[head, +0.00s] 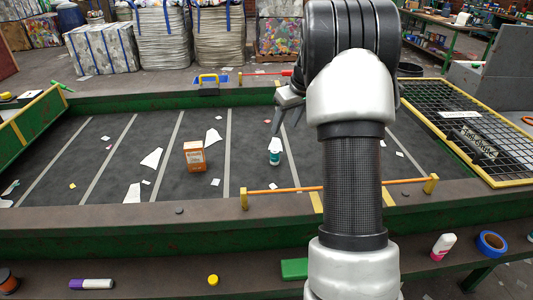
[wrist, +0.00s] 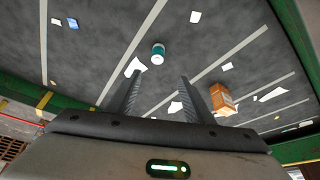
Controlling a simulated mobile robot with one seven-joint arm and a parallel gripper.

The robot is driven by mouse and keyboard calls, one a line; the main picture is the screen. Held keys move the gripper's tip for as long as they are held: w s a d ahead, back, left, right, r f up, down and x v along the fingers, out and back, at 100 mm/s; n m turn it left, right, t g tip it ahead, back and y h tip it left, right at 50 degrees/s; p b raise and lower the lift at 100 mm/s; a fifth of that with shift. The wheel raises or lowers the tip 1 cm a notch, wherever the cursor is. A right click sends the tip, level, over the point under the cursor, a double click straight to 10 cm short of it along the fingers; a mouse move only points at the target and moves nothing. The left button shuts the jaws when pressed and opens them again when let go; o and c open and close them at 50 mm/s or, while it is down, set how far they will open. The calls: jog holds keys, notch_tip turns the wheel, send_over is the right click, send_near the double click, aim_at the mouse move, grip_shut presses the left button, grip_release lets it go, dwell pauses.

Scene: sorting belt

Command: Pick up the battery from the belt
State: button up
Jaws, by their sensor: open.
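A short teal cylinder with a pale band, which looks like the battery (head: 275,157), stands on the dark belt (head: 245,180) right of the orange box. It also shows in the wrist view as the teal battery (wrist: 158,56), seen from above, beyond the fingertips and roughly in line with the gap between them. My gripper (head: 285,122) is above the belt, behind and above the battery in the head view. In the wrist view my gripper (wrist: 160,79) is open, with nothing between its two dark fingers.
An orange box (head: 194,156) stands on the belt left of the battery. Flat paper scraps (head: 151,158) lie around. An orange bar (head: 330,187) crosses above the near belt edge. A wire grate (head: 478,115) is at the right. The battery's near sides look clear.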

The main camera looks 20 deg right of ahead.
send_near(275, 151)
jog(key=x, duration=0.4)
jog(key=shift+a+f, duration=0.3)
jog(key=shift+d+x, duration=0.15)
jog(key=shift+x, duration=1.25)
jog(key=shift+d+x, duration=0.2)
jog(key=shift+x, duration=1.2)
jog(key=shift+w, duration=0.15)
grip_shut()
